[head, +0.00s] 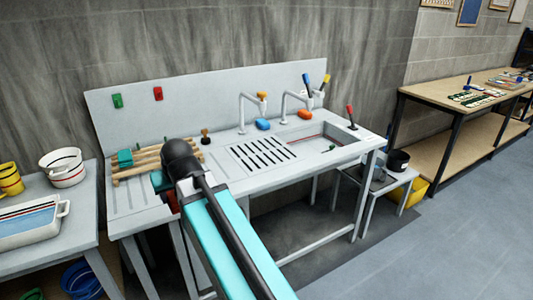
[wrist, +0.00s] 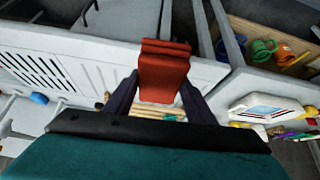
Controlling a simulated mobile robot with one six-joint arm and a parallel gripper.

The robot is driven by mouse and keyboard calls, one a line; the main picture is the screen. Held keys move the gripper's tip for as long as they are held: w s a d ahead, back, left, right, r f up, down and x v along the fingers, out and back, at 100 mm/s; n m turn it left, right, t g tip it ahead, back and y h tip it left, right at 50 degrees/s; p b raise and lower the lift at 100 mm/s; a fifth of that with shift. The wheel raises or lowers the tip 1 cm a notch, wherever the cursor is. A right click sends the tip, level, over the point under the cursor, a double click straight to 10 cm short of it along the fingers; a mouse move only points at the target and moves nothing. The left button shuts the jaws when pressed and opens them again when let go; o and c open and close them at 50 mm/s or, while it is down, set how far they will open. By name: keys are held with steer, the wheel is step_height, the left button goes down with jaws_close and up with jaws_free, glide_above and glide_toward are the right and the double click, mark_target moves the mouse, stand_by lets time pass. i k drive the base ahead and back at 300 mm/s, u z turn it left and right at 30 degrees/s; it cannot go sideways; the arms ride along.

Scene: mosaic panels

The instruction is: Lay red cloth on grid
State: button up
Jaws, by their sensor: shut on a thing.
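My gripper (wrist: 160,84) is shut on a folded red cloth (wrist: 164,72), which sits between its two dark fingers in the wrist view. In the head view my arm hides most of the gripper, and a little red (head: 173,201) shows beside it. A grid of dark slots (head: 262,152) lies in the grey sink top, to the right of my gripper. It also shows at the left of the wrist view (wrist: 35,72). The cloth is apart from this grid.
A slatted wooden rack (head: 152,160) with a green piece (head: 125,157) stands behind my gripper. The sink basin (head: 325,142) is at right. A side table (head: 78,232) holds a tray and pots.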

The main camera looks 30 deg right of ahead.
mark_target(274, 158)
steer(key=u, duration=0.05)
steer(key=i, duration=1)
steer(key=z, duration=0.05)
